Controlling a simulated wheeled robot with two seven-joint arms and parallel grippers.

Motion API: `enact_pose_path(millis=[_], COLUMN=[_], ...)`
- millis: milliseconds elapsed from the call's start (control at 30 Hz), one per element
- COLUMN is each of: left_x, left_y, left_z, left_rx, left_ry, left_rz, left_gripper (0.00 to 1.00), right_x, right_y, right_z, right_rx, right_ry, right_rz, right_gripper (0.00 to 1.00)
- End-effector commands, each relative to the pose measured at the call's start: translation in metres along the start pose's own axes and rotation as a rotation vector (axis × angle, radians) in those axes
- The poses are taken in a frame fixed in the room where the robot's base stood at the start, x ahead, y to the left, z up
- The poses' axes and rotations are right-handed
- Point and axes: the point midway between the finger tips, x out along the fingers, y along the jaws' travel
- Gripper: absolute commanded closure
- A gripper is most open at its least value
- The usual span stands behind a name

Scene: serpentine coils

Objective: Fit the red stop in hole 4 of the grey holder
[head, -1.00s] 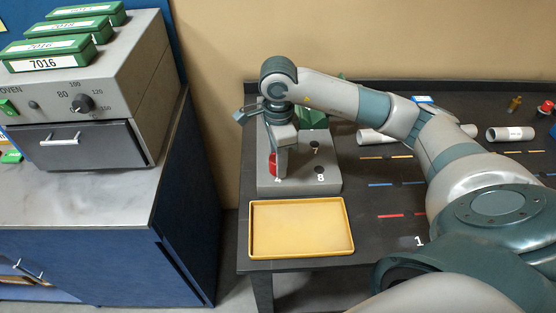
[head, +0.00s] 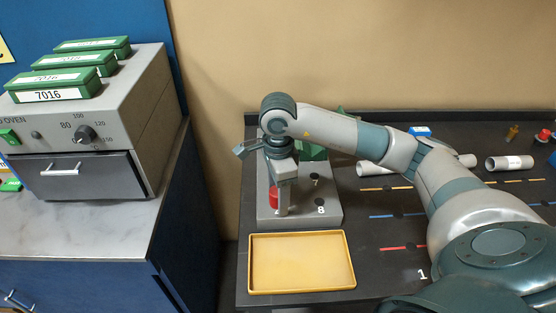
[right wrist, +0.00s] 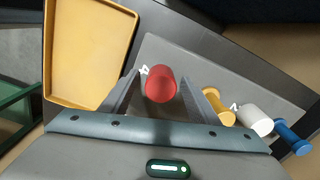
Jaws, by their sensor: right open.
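The red stop (head: 273,198) stands at the near-left of the grey holder (head: 331,211), partly behind a gripper finger in the head view. In the right wrist view the red stop (right wrist: 161,84) is seen end-on beside the printed 4 of the grey holder (right wrist: 190,57). It covers the spot where hole 4 would be, so its depth cannot be judged. My right gripper (head: 279,208) is pointing down over the holder. In the right wrist view its open fingers (right wrist: 160,92) are on either side of the red stop. My left gripper is not in view.
A yellow tray (head: 302,263) lies in front of the holder. Yellow (right wrist: 217,106), white (right wrist: 255,121) and blue (right wrist: 292,137) stops stand along the holder. Holes 7 and 8 look empty. White cylinders (head: 510,163) lie on the dark table. An oven (head: 100,130) stands left, across a gap.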

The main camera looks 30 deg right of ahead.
Motion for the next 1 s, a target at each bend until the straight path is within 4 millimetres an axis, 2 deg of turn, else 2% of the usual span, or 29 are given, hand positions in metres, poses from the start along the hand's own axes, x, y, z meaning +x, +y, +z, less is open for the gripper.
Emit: enact_pose_path(millis=[167, 533, 1000], left_x=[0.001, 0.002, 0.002], left_y=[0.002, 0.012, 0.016], left_z=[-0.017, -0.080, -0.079], left_rx=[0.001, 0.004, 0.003], left_ry=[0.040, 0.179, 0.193], left_rz=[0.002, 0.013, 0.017], left_gripper=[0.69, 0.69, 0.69], right_x=[-0.005, -0.070, -0.130], right_y=[-0.001, -0.002, -0.002], right_z=[0.000, 0.000, 0.000], right_rx=[0.000, -0.001, -0.001], right_ry=[-0.002, -0.001, -0.001], right_rz=[-0.004, -0.005, -0.004], right_gripper=[0.45, 0.45, 0.45])
